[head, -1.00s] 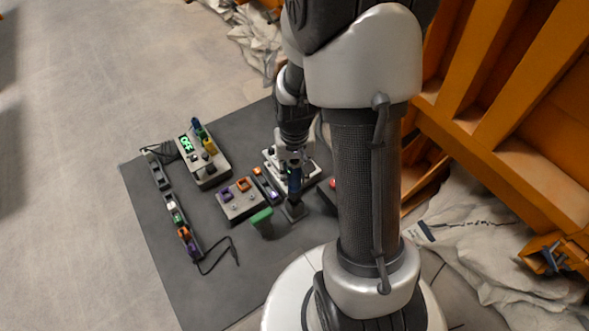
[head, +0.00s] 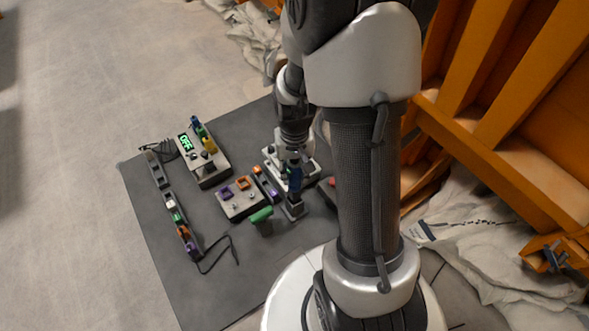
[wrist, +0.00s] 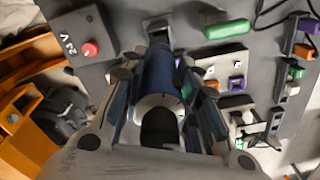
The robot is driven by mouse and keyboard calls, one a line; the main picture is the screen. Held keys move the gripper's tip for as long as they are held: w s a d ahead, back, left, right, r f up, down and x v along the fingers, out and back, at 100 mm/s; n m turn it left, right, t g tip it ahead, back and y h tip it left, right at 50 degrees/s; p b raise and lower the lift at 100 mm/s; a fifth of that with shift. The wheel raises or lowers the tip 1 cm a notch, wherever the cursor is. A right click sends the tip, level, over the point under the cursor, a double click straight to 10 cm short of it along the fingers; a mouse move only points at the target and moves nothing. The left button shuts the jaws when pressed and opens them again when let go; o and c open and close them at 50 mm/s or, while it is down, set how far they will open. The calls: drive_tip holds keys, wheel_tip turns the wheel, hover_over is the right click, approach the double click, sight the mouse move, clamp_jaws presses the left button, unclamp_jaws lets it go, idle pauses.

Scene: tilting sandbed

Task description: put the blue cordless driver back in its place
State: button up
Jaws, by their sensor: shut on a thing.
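The blue cordless driver (head: 295,180) is held upright in my gripper (head: 294,168), over the dark mat. In the wrist view its blue body (wrist: 156,72) lies between the two fingers of my gripper (wrist: 158,88), which are shut on it. A small grey holder (head: 292,209) is at the driver's lower end; it also shows past the driver in the wrist view (wrist: 157,26). I cannot tell whether the driver's lower end is inside the holder or just above it.
A green-topped block (head: 262,215) and a box with purple and orange parts (head: 240,199) stand close left of the driver. A box with a green display (head: 204,158) and a power strip (head: 180,225) are farther left. A red-button box (wrist: 78,38) is beside the holder.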

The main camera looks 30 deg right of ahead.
sight(295, 184)
drive_tip(key=shift+f+b, duration=2.55)
drive_tip(key=shift+f, duration=0.8)
drive_tip(key=o, duration=1.2)
drive_tip(key=shift+o, duration=0.3)
drive_tip(key=o, duration=0.4)
drive_tip(key=shift+r, duration=0.1)
wheel_tip(295, 184, up, 8)
drive_tip(key=p, duration=0.6)
